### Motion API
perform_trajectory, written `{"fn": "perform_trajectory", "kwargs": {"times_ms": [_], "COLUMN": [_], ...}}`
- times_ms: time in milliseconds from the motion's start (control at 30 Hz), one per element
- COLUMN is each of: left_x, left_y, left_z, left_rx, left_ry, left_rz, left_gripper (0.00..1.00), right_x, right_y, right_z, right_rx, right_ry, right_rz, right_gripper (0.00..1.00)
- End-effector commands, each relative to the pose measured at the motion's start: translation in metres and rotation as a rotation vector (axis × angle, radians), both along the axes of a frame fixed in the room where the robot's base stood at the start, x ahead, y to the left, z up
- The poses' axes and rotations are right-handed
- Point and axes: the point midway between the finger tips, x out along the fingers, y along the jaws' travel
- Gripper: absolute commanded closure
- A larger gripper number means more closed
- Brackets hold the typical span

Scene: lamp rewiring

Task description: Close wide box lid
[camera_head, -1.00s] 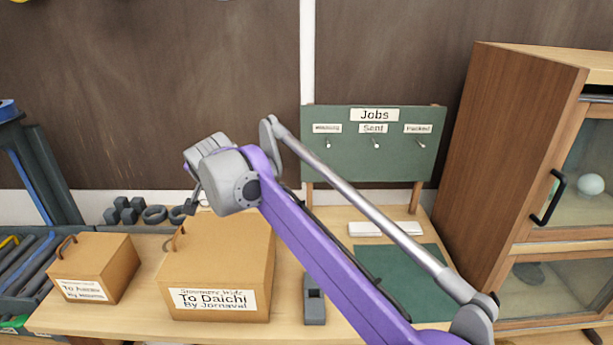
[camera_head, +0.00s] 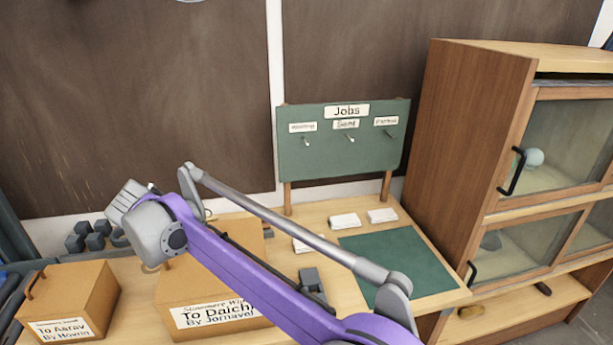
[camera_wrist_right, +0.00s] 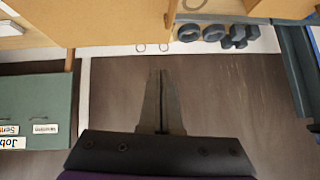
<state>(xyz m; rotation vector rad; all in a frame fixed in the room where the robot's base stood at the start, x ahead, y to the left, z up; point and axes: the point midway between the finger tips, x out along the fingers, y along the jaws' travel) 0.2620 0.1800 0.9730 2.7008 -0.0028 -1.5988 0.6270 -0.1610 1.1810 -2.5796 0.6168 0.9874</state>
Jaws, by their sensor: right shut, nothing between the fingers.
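The wide box (camera_head: 184,293), labelled "To Daichi", stands on the workbench at the lower centre-left of the head view. Its lid looks flat and down on the box, though my right arm hides much of it. My left gripper is not in view.
A smaller box (camera_head: 80,292), labelled "To Aarav", stands to the left. A green Jobs board (camera_head: 335,155), white cards (camera_head: 345,220) and a green mat (camera_head: 405,262) are to the right. A tall wooden cabinet (camera_head: 475,150) borders the bench's right side.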

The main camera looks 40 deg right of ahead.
Motion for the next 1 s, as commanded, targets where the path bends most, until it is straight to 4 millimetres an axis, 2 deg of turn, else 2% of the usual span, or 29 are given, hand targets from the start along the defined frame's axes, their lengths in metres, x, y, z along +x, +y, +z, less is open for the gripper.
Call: {"fn": "perform_trajectory", "kwargs": {"times_ms": [300,500,700,1000], "left_x": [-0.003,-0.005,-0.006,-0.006], "left_y": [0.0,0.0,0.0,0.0], "left_z": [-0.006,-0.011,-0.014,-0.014], "left_rx": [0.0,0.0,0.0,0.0], "left_ry": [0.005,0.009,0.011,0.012], "left_rz": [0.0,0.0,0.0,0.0], "left_gripper": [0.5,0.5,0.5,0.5], "right_x": [0.013,0.017,0.019,0.018], "right_y": [0.024,0.03,0.032,0.034], "right_z": [-0.051,-0.074,-0.086,-0.09], "right_rx": [-0.176,-0.26,-0.303,-0.313], "right_ry": [0.101,0.148,0.172,0.181], "right_rz": [0.002,0.001,-0.001,-0.002], "right_gripper": [1.0,1.0,1.0,1.0]}}
